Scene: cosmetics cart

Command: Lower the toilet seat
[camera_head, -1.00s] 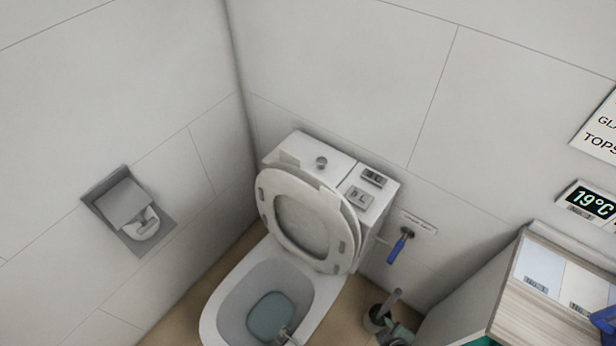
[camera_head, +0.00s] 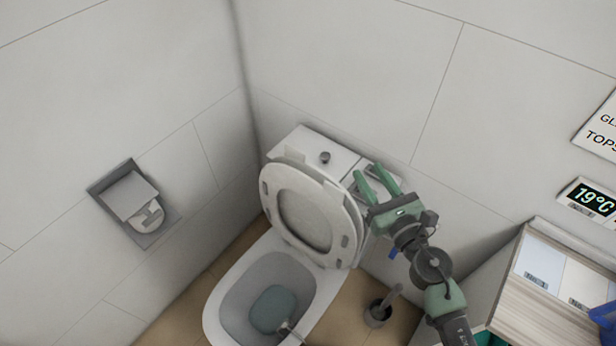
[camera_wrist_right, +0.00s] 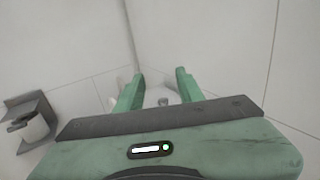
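The toilet seat (camera_head: 285,178) stands raised, leaning back against the white cistern (camera_head: 311,143) in the head view. The toilet bowl (camera_head: 222,302) below it is open. My right gripper (camera_head: 371,172) is beside the upper right of the raised seat, in front of the cistern's right part. Its two green fingers are spread apart with nothing between them. In the right wrist view, the open fingers (camera_wrist_right: 158,76) point toward the corner, with a small part of the white toilet between them. I cannot tell whether a finger touches the seat. My left gripper is not in view.
A grey paper holder (camera_head: 108,186) is on the left wall. A toilet brush holder (camera_head: 378,314) stands on the floor right of the bowl. A wood-topped cabinet (camera_head: 530,318) is at the lower right.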

